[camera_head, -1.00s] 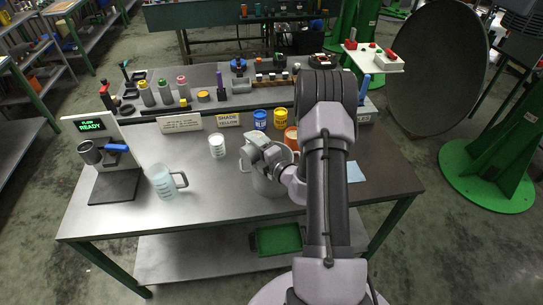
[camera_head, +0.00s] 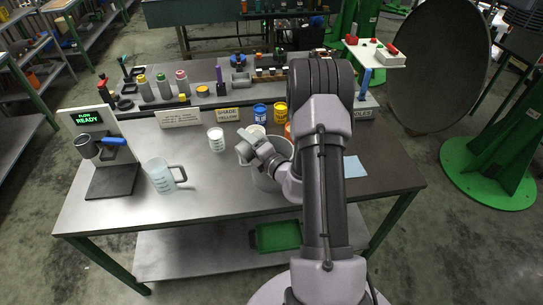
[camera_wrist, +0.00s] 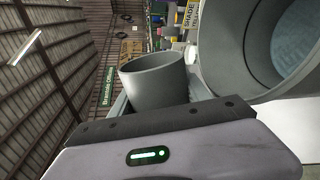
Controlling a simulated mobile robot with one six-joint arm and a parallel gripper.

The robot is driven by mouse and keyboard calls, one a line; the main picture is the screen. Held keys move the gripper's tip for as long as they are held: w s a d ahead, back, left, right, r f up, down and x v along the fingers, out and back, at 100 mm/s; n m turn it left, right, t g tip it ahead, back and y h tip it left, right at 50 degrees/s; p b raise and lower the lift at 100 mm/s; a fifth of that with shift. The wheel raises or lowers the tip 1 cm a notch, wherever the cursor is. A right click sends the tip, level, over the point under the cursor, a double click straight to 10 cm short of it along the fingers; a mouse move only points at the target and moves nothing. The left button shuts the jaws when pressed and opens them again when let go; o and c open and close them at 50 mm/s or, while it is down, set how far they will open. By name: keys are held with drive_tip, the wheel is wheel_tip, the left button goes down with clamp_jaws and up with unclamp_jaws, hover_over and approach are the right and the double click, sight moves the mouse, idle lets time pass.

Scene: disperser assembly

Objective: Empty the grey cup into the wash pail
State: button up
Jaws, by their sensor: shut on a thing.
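My gripper (camera_wrist: 155,100) is shut on the grey cup (camera_wrist: 158,82), which sits between the fingers in the wrist view. The cup is tilted relative to the pail; its inner wall shows near the rim, but its bottom and any contents are hidden. The wash pail (camera_wrist: 232,60) is a wide grey bucket beside the cup at the right of the wrist view, with a bluish patch deep inside. In the head view my gripper (camera_head: 257,147) is over the pail (camera_head: 268,180), at its left rim. The arm covers the pail's right part.
A clear jug (camera_head: 160,175) and a small white beaker (camera_head: 216,140) stand left of the pail. A stand (camera_head: 108,182) with a "READY" display is at far left. The front of the bench is clear.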

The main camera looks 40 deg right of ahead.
sight(239, 152)
drive_tip(key=shift+a+r, duration=0.1)
drive_tip(key=shift+a+f+n+b, duration=0.2)
drive_tip(key=shift+f+n+b, duration=0.05)
drive_tip(key=shift+n+b, duration=0.25)
drive_tip(key=shift+w+r+n+h+b, duration=0.1)
drive_tip(key=shift+r+n+h+b, duration=0.25)
drive_tip(key=shift+n, duration=0.45)
drive_tip(key=shift+a+f+n+b, duration=0.1)
drive_tip(key=shift+f+n+b, duration=0.55)
drive_tip(key=shift+b, duration=0.4)
drive_tip(key=f+n+b, duration=0.1)
drive_tip(key=n+b, duration=0.1)
drive_tip(key=b, duration=0.1)
drive_tip(key=shift+f+n+h, duration=0.2)
drive_tip(key=shift+n+h, duration=0.05)
drive_tip(key=a+n+b, duration=0.1)
drive_tip(key=n+b, duration=0.1)
drive_tip(key=a+n+b, duration=0.2)
drive_tip(key=shift+t+b, duration=0.4)
drive_tip(key=shift+a+f+n+h+b, duration=0.15)
drive_tip(key=shift+a+n+b, duration=0.25)
drive_tip(key=shift+n+b, duration=0.55)
drive_tip(key=shift+a+n+h+b, duration=0.25)
drive_tip(key=shift+a+n+b, duration=0.15)
drive_tip(key=shift+n+b, duration=0.5)
